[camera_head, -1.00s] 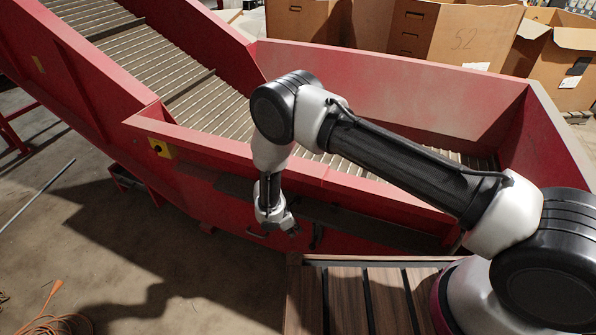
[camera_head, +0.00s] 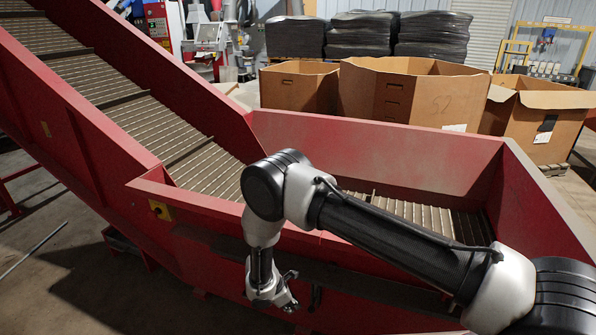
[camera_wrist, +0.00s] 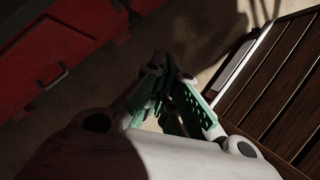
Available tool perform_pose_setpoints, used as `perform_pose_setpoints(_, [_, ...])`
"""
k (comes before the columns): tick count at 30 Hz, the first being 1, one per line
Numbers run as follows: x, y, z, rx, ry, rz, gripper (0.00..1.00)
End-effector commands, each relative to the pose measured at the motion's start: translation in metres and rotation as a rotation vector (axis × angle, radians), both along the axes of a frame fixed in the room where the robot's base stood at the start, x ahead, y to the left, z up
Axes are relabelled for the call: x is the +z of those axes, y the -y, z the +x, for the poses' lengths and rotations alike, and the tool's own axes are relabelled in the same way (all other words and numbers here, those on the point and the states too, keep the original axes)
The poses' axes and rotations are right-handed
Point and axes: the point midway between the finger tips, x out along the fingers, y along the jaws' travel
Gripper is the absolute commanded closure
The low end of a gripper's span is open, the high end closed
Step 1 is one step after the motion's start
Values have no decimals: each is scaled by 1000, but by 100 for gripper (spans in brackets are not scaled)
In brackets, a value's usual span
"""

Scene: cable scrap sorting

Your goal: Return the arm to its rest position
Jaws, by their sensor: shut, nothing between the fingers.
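My gripper (camera_head: 288,298) hangs at the end of my bent arm, in front of the red conveyor's near wall in the head view. The wrist view shows its green-padded fingers (camera_wrist: 172,92) close together, shut with nothing between them. They hang above the floor, beside the slatted wooden deck. My forearm runs from the lower right of the head view up to the elbow, across the conveyor's hopper.
The red conveyor (camera_head: 190,214) fills the middle, its ribbed belt (camera_head: 150,118) rising to the upper left. Cardboard boxes (camera_head: 425,98) stand behind it, with black stacks (camera_head: 361,35) farther back. The slatted wooden deck (camera_wrist: 285,85) is at the right of the wrist view.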

Motion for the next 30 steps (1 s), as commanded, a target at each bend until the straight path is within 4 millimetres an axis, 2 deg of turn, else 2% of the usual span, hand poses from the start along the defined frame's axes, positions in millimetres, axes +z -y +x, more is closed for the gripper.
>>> perform_pose_setpoints(10, [4,42,-26,-111,-17,-93,100])
perform_pose_setpoints(14, [28,63,-39,-200,-13,-142,100])
perform_pose_setpoints(20, [94,87,-40,-370,12,-174,100])
perform_pose_setpoints(23, [136,100,-38,-472,27,-174,100])
perform_pose_setpoints(30, [267,148,-39,-787,69,-128,100])
